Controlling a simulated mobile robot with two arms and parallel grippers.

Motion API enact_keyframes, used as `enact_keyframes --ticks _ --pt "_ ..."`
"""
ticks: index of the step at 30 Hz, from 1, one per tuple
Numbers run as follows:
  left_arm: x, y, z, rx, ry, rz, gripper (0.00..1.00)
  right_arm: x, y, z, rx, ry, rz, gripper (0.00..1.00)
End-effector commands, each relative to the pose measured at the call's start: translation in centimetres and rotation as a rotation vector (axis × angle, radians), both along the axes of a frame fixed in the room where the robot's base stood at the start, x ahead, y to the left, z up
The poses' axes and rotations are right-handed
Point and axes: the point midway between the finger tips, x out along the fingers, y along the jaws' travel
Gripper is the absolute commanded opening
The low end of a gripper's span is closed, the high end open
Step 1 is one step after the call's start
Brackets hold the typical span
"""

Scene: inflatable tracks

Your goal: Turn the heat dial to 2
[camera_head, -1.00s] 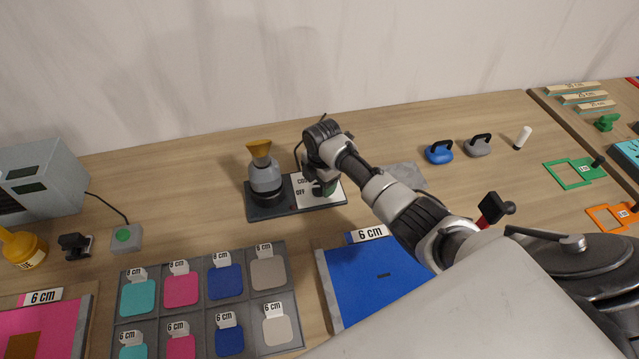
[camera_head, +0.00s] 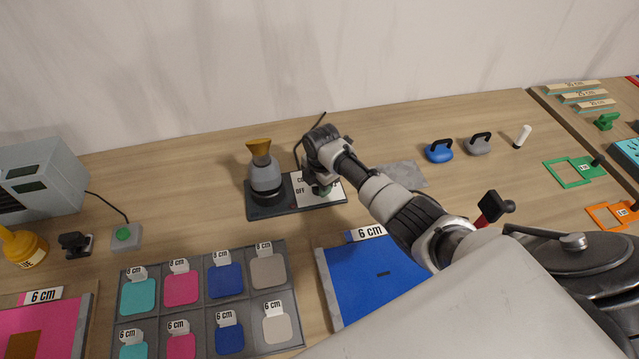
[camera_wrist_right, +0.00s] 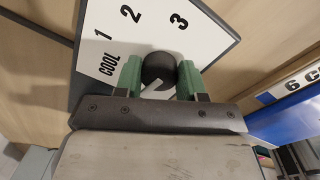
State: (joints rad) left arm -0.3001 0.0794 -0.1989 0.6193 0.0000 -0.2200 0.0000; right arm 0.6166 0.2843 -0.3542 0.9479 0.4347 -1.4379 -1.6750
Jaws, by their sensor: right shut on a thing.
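The heat dial (camera_wrist_right: 158,70) is a dark round knob with a light pointer mark, on a white panel (camera_wrist_right: 200,38) printed COOL, 1, 2 and 3. In the right wrist view my right gripper (camera_wrist_right: 158,78) has its green-padded fingers on both sides of the knob, shut on it. The pointer's exact setting is hard to tell. In the head view the right gripper (camera_head: 322,188) covers most of the dial and panel. The panel sits on a dark base (camera_head: 292,209) beside a grey burner-like device (camera_head: 265,180) with a yellow funnel top. My left gripper is not in view.
A grey slab (camera_head: 402,174) lies right of the dial, with blue (camera_head: 439,152) and grey (camera_head: 478,146) handled weights beyond. A tray of coloured squares (camera_head: 195,300) and a blue board (camera_head: 370,285) lie nearer. A wall stands behind.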

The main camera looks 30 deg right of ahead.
Motion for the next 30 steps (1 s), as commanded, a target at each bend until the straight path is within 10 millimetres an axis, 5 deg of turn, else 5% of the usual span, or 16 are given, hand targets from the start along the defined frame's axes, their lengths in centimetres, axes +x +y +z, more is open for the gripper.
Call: enact_keyframes --ticks 11,30 --pt "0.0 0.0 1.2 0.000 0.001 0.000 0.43 0.0 0.1 0.2 0.001 0.001 -0.164 0.16" --pt "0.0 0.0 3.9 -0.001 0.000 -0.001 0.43 -0.1 0.2 0.2 0.002 -0.001 -0.760 0.16"
